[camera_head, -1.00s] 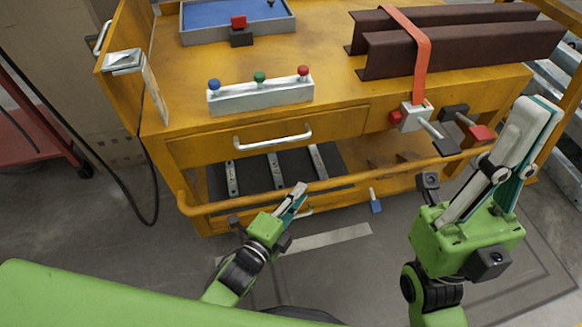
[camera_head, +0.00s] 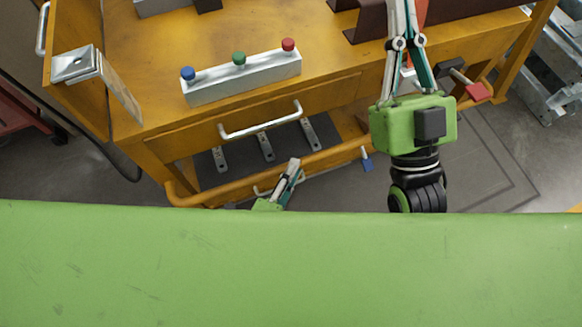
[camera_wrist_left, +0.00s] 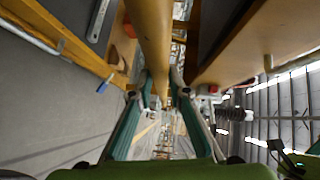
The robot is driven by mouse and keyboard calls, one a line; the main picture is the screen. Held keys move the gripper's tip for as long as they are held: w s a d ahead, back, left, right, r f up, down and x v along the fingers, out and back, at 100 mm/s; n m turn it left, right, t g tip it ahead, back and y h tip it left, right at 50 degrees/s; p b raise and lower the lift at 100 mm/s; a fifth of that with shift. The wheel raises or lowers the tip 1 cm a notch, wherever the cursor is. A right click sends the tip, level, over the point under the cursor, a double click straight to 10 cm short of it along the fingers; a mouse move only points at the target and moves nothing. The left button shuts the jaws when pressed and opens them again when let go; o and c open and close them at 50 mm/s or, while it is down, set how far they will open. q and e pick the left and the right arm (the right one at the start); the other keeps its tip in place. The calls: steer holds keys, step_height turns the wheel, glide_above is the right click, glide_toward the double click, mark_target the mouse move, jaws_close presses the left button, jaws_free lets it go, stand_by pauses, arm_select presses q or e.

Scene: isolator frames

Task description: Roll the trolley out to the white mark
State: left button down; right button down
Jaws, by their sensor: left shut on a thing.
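The yellow trolley (camera_head: 150,62) stands in front of me, with a drawer handle (camera_head: 260,120) and a low yellow front rail (camera_head: 225,187). My left gripper (camera_head: 292,170) is at that rail; its wrist is hidden behind my green body. In the left wrist view the rail (camera_wrist_left: 150,35) runs between its fingers (camera_wrist_left: 161,92), and they are shut on it. My right gripper (camera_head: 407,20) is raised in front of the trolley's right part. Its fingertips reach the top edge of the picture, so its opening is unclear. The white mark is not visible now.
On the trolley are a white block with blue, green and red knobs (camera_head: 242,78) and dark beams (camera_head: 367,22). A blue tag (camera_head: 367,159) hangs by the rail. A red cart (camera_head: 25,112) stands at left, metal frames (camera_head: 548,88) at right. Grey floor is clear at lower right.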

arm_select(q)
steer(key=shift+s+d+f, duration=0.2)
steer(key=shift+d+f, duration=0.15)
steer(key=c, duration=1.9)
jaws_free()
steer(key=shift+w+d, duration=0.1)
steer(key=shift+d, duration=0.05)
steer(key=shift+a, duration=0.2)
steer(key=v, duration=1.2)
steer(key=shift+r, duration=0.15)
